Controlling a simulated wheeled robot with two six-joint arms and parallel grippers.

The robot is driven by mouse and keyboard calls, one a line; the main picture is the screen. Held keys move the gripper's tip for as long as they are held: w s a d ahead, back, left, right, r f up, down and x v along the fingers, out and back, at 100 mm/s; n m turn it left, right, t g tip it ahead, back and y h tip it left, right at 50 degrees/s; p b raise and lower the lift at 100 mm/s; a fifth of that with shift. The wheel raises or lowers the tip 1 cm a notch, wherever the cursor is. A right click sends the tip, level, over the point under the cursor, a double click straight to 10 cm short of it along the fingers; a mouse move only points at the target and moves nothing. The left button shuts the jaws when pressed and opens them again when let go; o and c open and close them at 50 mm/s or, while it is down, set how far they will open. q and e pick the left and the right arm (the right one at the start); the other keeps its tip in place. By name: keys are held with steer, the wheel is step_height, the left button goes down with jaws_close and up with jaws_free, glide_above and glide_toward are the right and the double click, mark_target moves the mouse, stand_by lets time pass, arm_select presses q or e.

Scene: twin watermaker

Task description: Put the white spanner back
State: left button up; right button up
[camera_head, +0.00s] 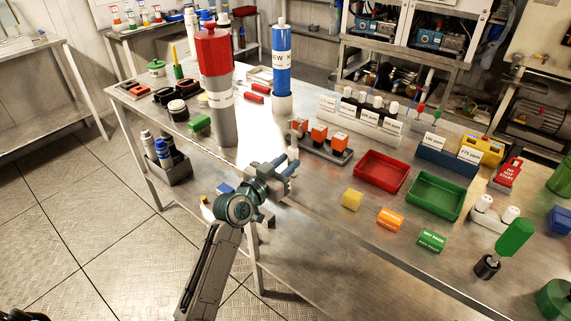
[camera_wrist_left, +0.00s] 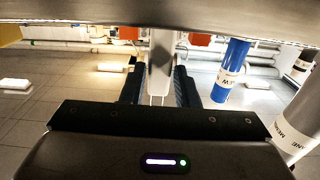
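My left gripper (camera_head: 286,170) is over the near edge of the metal bench, in front of a dark rack with orange blocks. A slim white piece, which looks like the white spanner (camera_head: 294,152), stands up from its fingertips. In the left wrist view, the white spanner (camera_wrist_left: 162,62) lies between the two dark fingers of the gripper (camera_wrist_left: 158,88), which look closed on it. Its far end is cut off by the grey surface across the top.
The dark rack (camera_head: 325,151) with orange blocks stands just beyond the gripper. A tall red and grey cylinder (camera_head: 222,118) is at its left and a blue cylinder (camera_head: 282,75) behind. A red tray (camera_head: 381,172) and green tray (camera_head: 436,196) lie right. Bench front is partly clear.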

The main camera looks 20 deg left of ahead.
arm_select(q)
steer(key=shift+o, duration=1.4)
steer(key=shift+r, duration=0.1)
arm_select(e)
steer(key=shift+s, duration=0.1)
arm_select(q)
steer(key=shift+s, duration=0.1)
steer(key=shift+b+v, duration=0.8)
steer(key=shift+v, duration=5.15)
steer(key=s+a+f+n+g+y, duration=0.1)
steer(key=s+a+f+g+y, duration=0.15)
steer(key=f, duration=0.95)
steer(key=s+a+f+n+g+y, duration=0.1)
steer(key=s+f+g, duration=0.15)
steer(key=f, duration=0.95)
steer(key=s+a+f+n+g+y, duration=0.1)
steer(key=s+a+f+g, duration=0.15)
steer(key=f, duration=0.95)
steer(key=s+f+g+y, duration=0.2)
steer(key=s+f+g, duration=0.6)
steer(key=s+f, duration=1.5)
steer(key=s, duration=0.3)
steer(key=shift+a, duration=0.35)
arm_select(e)
steer(key=w+r, duration=0.2)
steer(key=w, duration=0.1)
steer(key=shift+w+a+r, duration=0.2)
steer(key=shift+w+r, duration=0.1)
steer(key=shift+r, duration=0.1)
